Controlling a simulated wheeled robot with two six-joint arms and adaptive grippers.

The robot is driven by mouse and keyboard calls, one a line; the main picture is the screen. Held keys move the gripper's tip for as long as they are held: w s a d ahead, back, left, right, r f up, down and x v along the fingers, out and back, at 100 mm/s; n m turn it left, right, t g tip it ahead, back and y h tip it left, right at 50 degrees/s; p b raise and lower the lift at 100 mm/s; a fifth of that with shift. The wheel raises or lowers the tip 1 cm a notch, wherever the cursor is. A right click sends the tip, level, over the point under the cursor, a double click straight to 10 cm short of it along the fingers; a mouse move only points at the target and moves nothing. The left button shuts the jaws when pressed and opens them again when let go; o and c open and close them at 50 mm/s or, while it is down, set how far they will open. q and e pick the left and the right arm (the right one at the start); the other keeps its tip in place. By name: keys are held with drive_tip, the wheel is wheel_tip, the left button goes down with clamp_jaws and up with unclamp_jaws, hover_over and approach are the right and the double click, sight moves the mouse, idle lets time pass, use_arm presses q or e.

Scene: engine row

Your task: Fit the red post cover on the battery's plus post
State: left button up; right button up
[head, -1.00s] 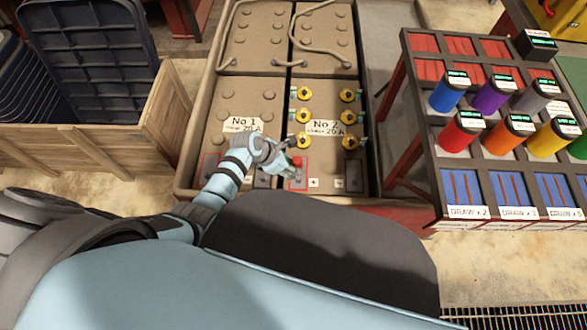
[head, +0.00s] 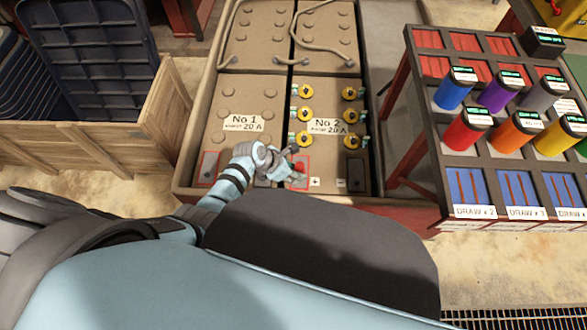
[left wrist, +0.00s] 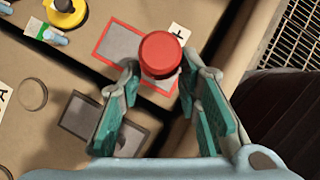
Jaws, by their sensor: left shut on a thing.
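The red post cover (left wrist: 160,54) is a round red cap between the fingertips of my left gripper (left wrist: 161,78), which is shut on it. In the head view my left gripper (head: 289,165) is over the near end of battery No 2 (head: 325,160), and the cover (head: 299,168) shows as a small red spot there. A grey pad with a red outline (left wrist: 122,43) lies below and partly behind the cover, beside the plus label (left wrist: 179,33). The plus post is hidden; I cannot tell whether the cover touches it. My right gripper is not in view.
Battery No 1 (head: 243,100) stands at the left in the same tray. Yellow caps (head: 305,114) stand on No 2, and a grey pad (head: 355,173) lies right of its minus label. A rack with coloured cylinders (head: 470,130) stands right, a wooden crate (head: 155,120) left.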

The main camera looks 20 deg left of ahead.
use_arm(q)
drive_tip(key=shift+f+b, duration=1.3)
drive_tip(key=shift+f, duration=0.85)
drive_tip(key=o, duration=1.3)
drive_tip(key=shift+c, duration=0.2)
drive_tip(key=v, duration=1.2)
drive_tip(key=shift+s, duration=0.1)
